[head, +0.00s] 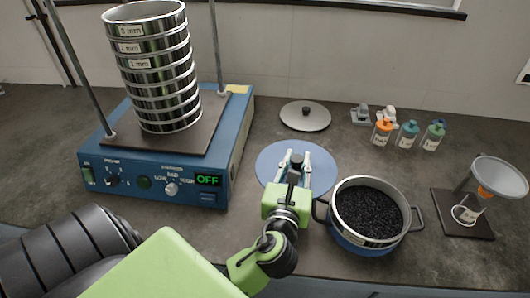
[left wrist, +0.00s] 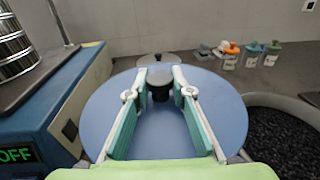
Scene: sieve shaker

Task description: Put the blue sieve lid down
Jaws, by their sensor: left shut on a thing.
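The blue sieve lid (head: 268,158) is a flat blue disc with a dark knob in its middle. It lies level, right of the blue shaker and left of the pot. My left gripper (head: 297,170) is over it, shut on the knob. In the left wrist view the lid (left wrist: 110,110) fills the middle, and the gripper's two fingers (left wrist: 160,88) stand on either side of the dark knob (left wrist: 160,80). I cannot tell for sure whether the lid touches the counter. My right gripper is not in view.
The shaker (head: 236,125) carries a stack of sieves (head: 160,85); its display reads OFF. A grey lid (head: 305,117) lies behind. A pot of black grains (head: 370,212) stands close at right. Several bottles (head: 408,135) and a funnel stand (head: 455,228) are farther right.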

